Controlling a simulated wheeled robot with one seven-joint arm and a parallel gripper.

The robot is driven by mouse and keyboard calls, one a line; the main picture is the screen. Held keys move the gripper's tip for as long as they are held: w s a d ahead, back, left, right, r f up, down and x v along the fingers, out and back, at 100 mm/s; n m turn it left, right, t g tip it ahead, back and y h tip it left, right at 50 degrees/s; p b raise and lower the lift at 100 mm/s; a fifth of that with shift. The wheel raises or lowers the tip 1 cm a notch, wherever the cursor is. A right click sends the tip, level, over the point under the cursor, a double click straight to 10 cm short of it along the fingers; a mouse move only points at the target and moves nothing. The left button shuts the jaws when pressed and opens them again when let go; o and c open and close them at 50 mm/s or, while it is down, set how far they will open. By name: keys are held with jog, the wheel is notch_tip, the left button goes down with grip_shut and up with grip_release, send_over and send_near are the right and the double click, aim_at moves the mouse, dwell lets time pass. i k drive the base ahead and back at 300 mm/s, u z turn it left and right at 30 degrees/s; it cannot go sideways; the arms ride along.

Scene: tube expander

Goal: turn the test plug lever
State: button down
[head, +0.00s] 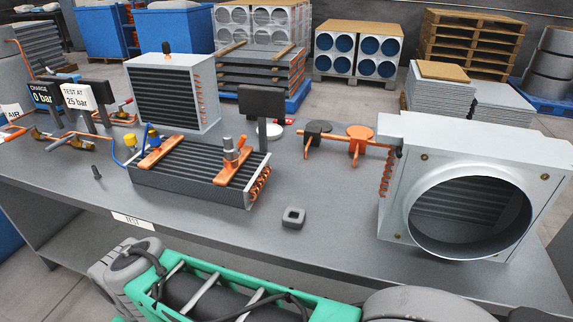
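The coil block (195,172) lies on the grey workbench (325,190), with dark fins and copper bends at its right end. Two orange bars lie across its top: a left bar (161,151) and a right bar (238,168). A silver upright plug-like fitting (229,148) with an orange-red part stands on the right bar. It may be the test plug, but its lever is too small to make out surely. A yellow-capped fitting (131,139) and a blue one (153,136) with a blue hose are at the coil's left end. My gripper is not in view.
A black panel (262,103) stands behind the coil. A large fan housing (470,190) fills the bench's right end. A grey square block (293,217) lies in front. Copper pipework and pressure signs (77,97) stand left. The bench centre is mostly clear.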

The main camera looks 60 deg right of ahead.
aim_at(241, 145)
jog(key=k, duration=0.95)
jog(key=u, duration=1.2)
jog(key=i, duration=1.2)
jog(key=z, duration=1.55)
